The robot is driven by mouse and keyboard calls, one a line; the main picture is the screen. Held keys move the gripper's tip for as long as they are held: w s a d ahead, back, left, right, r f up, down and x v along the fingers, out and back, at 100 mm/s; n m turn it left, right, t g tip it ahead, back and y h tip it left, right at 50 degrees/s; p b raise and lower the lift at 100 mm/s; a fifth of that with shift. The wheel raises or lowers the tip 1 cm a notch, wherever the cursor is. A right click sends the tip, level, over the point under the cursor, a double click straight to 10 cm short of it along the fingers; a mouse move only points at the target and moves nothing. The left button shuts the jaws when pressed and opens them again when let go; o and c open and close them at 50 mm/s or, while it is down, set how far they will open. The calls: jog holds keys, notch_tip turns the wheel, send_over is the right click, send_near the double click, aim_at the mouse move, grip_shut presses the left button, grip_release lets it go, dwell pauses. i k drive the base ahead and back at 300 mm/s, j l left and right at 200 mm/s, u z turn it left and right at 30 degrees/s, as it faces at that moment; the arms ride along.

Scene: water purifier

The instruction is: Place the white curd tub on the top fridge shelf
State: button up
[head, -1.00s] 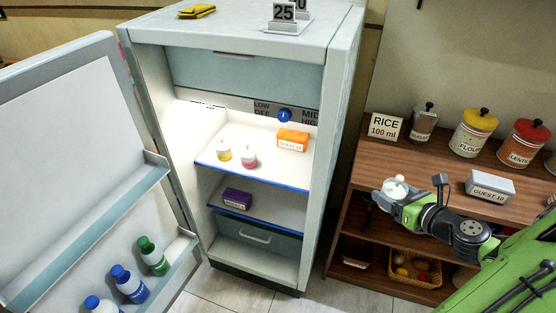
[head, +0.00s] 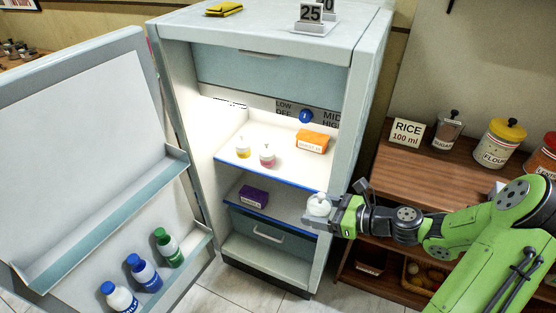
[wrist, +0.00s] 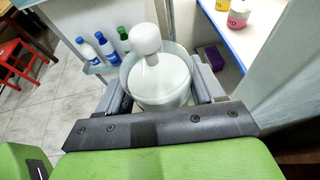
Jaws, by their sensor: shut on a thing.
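The white curd tub (head: 319,206) is a small round tub with a knobbed lid. My gripper (head: 322,213) is shut on it and holds it upright in front of the fridge's right edge, at about the height of the lower shelf in the head view. In the wrist view the tub (wrist: 160,80) sits between the two fingers (wrist: 160,92). The top fridge shelf (head: 290,172) is white with a blue front edge. On it stand a yellow-labelled tub (head: 243,149), a pink-labelled tub (head: 267,157) and an orange box (head: 312,142). The fridge door (head: 90,150) is open to the left.
A purple box (head: 253,196) lies on the lower shelf. Several bottles (head: 145,272) stand in the door rack. The fridge's right wall (head: 352,120) is close to my gripper. A wooden shelf unit (head: 410,183) with jars stands at the right. The top shelf's front right is clear.

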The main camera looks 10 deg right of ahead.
aim_at(305, 173)
jog(key=j+u, duration=0.35)
jog(key=j, duration=1.55)
